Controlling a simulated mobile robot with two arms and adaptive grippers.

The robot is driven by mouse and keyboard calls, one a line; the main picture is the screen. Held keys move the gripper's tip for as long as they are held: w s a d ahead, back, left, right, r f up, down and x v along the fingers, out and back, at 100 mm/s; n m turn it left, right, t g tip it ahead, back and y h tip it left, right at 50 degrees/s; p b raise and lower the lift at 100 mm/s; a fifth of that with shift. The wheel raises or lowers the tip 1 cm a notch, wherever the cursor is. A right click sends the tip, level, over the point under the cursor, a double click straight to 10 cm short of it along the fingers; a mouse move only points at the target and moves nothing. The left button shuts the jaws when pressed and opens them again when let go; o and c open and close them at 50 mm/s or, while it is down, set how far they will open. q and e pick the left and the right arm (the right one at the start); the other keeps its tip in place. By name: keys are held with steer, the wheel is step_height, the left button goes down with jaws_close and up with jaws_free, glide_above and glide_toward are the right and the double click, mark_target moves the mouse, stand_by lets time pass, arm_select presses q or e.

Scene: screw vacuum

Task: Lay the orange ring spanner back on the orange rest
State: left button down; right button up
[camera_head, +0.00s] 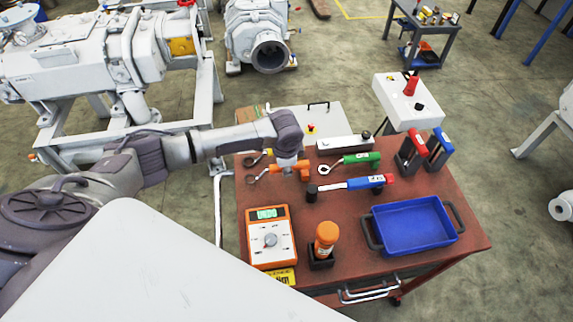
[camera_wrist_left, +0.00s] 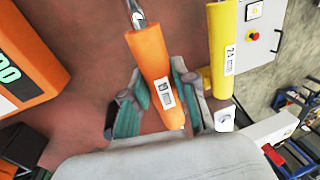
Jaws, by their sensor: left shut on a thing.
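The orange ring spanner (camera_head: 278,169) is at the left back of the red-brown cart top, its metal ring pointing left. In the left wrist view its orange handle (camera_wrist_left: 155,70) with a white label runs between the fingers. My left gripper (camera_head: 290,165) reaches down over the handle from above. In the wrist view, the left gripper (camera_wrist_left: 160,105) has a green-padded finger on each side of the handle and is shut on it. My right gripper is out of view.
A yellow spanner (camera_wrist_left: 222,50) lies close beside the orange one. A green spanner (camera_head: 355,159) and a blue torque wrench (camera_head: 355,183) lie to the right. An orange-and-white meter (camera_head: 270,240), an orange-handled tool (camera_head: 326,233) and a blue tray (camera_head: 412,226) stand nearer the front.

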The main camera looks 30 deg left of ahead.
arm_select(q)
steer(key=shift+f, duration=0.8)
stand_by(0.9)
steer(key=c, duration=0.8)
jaws_free()
steer(key=shift+c, duration=0.2)
steer(key=shift+o, duration=0.2)
steer(key=o, duration=0.8)
steer(key=shift+c, duration=0.2)
steer(key=shift+r, duration=0.2)
